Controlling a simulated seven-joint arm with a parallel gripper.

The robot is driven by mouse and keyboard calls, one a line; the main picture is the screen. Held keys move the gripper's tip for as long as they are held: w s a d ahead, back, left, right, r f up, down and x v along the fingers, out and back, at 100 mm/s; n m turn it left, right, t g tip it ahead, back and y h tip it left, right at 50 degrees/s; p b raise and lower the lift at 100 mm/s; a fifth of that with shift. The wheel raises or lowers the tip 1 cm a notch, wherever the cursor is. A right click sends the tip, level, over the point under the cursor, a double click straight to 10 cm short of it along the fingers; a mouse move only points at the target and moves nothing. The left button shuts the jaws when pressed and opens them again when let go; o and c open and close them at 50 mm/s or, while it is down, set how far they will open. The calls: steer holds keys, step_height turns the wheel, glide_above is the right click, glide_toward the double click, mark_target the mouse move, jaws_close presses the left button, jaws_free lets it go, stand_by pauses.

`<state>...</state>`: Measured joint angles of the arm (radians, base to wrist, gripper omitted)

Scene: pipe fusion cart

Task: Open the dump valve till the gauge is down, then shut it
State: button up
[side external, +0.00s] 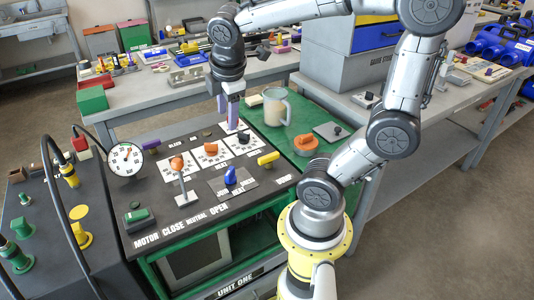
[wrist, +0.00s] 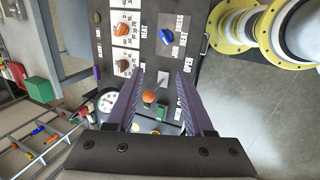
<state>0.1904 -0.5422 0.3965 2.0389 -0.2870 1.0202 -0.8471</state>
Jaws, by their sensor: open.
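The round white gauge (side external: 126,158) stands at the panel's left edge. It also shows in the wrist view (wrist: 108,102); its reading is too small to be sure of. The black panel carries a purple handle (side external: 150,143), a yellow handle (side external: 268,158), a blue knob (side external: 230,175), orange knobs (side external: 210,147) and an orange-ball lever (side external: 177,164) near CLOSE, NEUTRAL and OPEN. I cannot read which control is the dump valve. My gripper (side external: 230,115) hangs above the panel's far side, its purple fingers pointing down. In the wrist view my gripper (wrist: 160,76) is open and empty.
A green switch (side external: 137,215) is at the panel's near left. Black hoses (side external: 60,215) arch over the dark unit at left. A beige mug (side external: 275,107) and an orange part (side external: 305,144) stand on the green top at right. The air above the panel is mostly clear.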

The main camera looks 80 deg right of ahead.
steer(key=w+d+f+n+g, duration=0.1)
steer(key=d+f+g, duration=0.2)
steer(key=d+f, duration=0.4)
steer(key=m+g, duration=0.1)
steer(key=g, duration=0.1)
glide_toward(268, 156)
steer(key=x, duration=0.8)
steer(key=shift+s+d+f, duration=0.1)
steer(key=shift+d+f, duration=0.05)
steer(key=shift+f, duration=0.15)
steer(key=shift+c, duration=0.3)
jaws_close()
